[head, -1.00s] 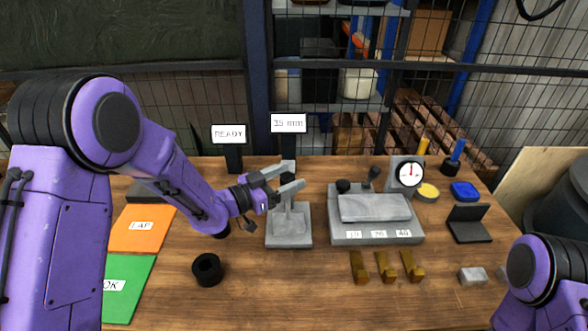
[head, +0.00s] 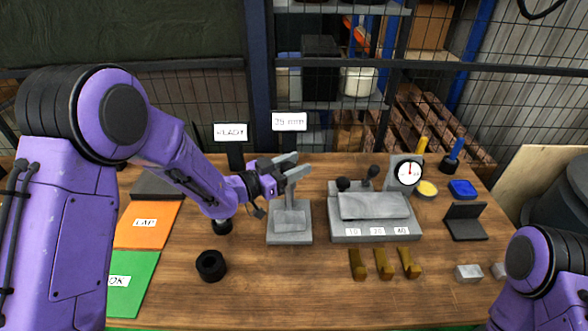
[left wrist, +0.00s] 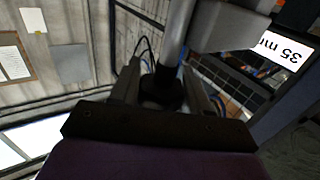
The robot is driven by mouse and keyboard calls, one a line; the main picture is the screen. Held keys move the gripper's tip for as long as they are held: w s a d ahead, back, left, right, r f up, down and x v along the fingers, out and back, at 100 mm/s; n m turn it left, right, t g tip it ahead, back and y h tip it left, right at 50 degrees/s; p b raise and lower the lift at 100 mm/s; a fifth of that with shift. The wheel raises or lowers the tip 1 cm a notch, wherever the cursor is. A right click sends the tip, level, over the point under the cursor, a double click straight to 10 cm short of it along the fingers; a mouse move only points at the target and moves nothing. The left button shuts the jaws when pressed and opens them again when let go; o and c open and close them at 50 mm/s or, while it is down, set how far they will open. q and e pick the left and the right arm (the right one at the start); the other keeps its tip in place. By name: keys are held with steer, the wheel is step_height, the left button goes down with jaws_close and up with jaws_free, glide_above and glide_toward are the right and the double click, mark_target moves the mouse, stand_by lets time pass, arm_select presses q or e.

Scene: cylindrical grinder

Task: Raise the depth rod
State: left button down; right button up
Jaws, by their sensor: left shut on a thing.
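The grey depth gauge stand (head: 290,236) is on the table at the middle, in front of the "35 mm" sign (head: 289,121). My left gripper (head: 298,165) is at its top, coming in from the left. In the left wrist view, the grey metal rod (left wrist: 179,35) runs to a black knob (left wrist: 162,92) between the two fingers (left wrist: 164,95). The gripper is shut on this knob. In the head view the fingers mostly hide the knob. My right gripper is out of view; only part of the right arm shows at lower right.
A grey fixture block (head: 375,232) with a dial gauge (head: 409,172) stands close right of the stand. A black ring (head: 211,265) lies front left, near green (head: 131,283) and orange (head: 147,225) mats. Brass pieces (head: 384,265) lie front right. The table before the stand is clear.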

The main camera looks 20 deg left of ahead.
arm_select(q)
step_height(320, 180, up, 3)
steer(key=shift+f+p, duration=0.1)
steer(key=shift+p, duration=0.25)
steer(key=shift+w+a+f, duration=0.1)
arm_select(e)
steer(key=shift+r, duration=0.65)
arm_select(q)
steer(key=c, duration=0.6)
jaws_free()
steer(key=shift+s+a+f+b, duration=0.1)
steer(key=shift+s+a+b, duration=0.15)
steer(key=shift+s+b, duration=0.15)
steer(key=b+v, duration=0.2)
steer(key=v, duration=0.7)
steer(key=shift+s+a+b, duration=0.25)
steer(key=shift+s+b, duration=0.05)
steer(key=shift+b, duration=0.05)
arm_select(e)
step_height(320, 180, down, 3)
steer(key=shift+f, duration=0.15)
